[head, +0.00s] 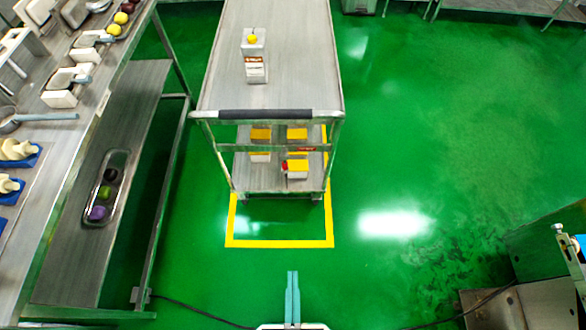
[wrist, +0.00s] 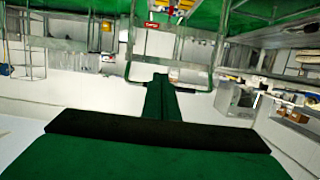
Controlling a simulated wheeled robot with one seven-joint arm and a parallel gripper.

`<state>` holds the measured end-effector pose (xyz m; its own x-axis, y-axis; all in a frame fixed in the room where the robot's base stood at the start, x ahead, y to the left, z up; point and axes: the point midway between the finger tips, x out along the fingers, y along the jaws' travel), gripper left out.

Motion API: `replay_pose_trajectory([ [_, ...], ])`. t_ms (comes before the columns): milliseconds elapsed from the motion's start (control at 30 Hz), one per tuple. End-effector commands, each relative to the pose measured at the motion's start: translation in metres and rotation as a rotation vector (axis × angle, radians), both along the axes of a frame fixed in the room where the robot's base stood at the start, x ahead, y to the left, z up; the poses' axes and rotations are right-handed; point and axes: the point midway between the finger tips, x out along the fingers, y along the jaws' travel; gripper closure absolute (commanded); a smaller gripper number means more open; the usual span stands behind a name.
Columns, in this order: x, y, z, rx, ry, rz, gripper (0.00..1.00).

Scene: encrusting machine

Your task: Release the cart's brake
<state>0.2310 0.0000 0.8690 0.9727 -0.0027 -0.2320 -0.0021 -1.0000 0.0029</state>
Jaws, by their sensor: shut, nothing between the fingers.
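The cart (head: 222,82) is a grey metal trolley with a dark push handle (head: 266,114) on its near end. It stands inside a yellow floor outline. I cannot make out a brake lever; the wheels are mostly hidden under the lower shelf (head: 256,181). My gripper (head: 292,274) is shut and empty, in front of the cart's near end and apart from it. In the wrist view its closed fingers (wrist: 160,82) point toward a metal tube frame, with a small red label (wrist: 151,25) above.
A long workbench (head: 84,115) runs along the left. Metal equipment (head: 540,303) stands at lower right. Green floor right of the cart is clear.

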Motion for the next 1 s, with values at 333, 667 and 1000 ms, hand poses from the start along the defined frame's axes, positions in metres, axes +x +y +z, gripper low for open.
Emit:
replay_pose_trajectory([
  [333, 0.021, 0.000, -0.046, 0.156, -0.030, -0.038, 1.00],
  [667, 0.099, -0.001, -0.156, 0.594, -0.108, -0.132, 1.00],
  [1000, 0.214, -0.005, -0.235, 1.044, -0.193, -0.215, 1.00],
])
